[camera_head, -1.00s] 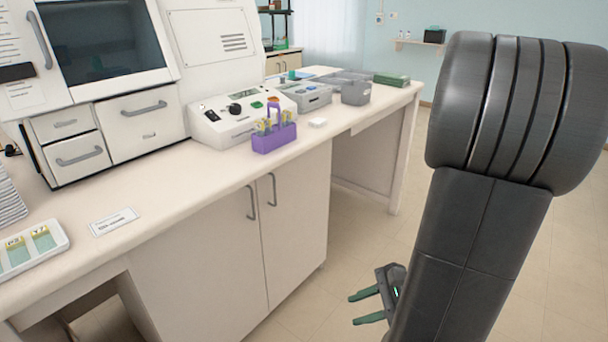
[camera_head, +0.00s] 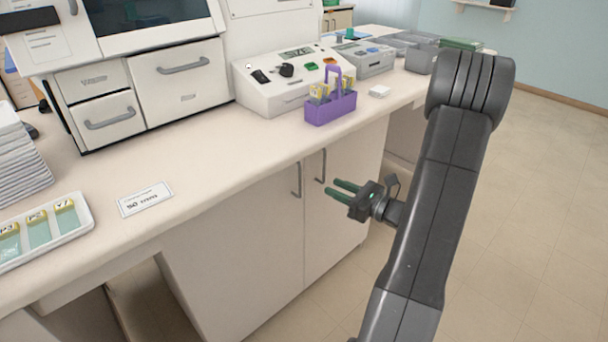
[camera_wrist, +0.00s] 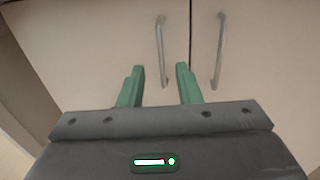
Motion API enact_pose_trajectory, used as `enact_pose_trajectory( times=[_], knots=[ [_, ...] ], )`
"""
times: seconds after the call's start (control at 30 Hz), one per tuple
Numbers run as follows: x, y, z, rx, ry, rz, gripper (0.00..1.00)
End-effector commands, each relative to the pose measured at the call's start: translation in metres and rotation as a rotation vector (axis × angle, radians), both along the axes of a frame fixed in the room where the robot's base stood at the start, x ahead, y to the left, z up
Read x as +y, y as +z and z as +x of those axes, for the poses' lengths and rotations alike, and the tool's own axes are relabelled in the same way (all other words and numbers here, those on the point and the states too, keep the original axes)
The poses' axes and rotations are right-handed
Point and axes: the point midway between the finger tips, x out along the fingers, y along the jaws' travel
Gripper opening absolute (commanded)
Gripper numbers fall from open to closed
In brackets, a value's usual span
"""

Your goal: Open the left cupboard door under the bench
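The left cupboard door (camera_head: 235,250) under the bench is closed, with a vertical metal bar handle (camera_head: 297,180) near its right edge. The right door (camera_head: 345,205) is also closed, with its handle (camera_head: 321,165) beside the gap. My gripper (camera_head: 337,189) is in front of the right door, its green fingers apart and pointing at the doors. In the wrist view my gripper (camera_wrist: 160,72) is open and empty. There the left handle (camera_wrist: 161,50) stands ahead, in line with the space between the fingers, and the right handle (camera_wrist: 219,50) is to the right of them. Neither handle is visibly touched.
The bench top (camera_head: 215,175) overhangs the doors. On it stand a purple rack (camera_head: 331,108), a white device (camera_head: 285,80), a label card (camera_head: 145,199) and a slide tray (camera_head: 45,235). Open floor (camera_head: 530,210) lies to the right.

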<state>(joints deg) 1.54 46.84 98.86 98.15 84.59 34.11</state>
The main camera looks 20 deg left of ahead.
Motion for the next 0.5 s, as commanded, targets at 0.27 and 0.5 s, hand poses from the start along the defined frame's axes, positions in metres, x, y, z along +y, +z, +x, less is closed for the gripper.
enact_pose_trajectory(
  times=[0.27,0.5],
  knots=[
    [0.058,0.000,0.010,-0.002,0.005,-0.001,0.31],
    [0.093,0.000,0.017,-0.002,0.003,-0.001,0.31]
  ],
)
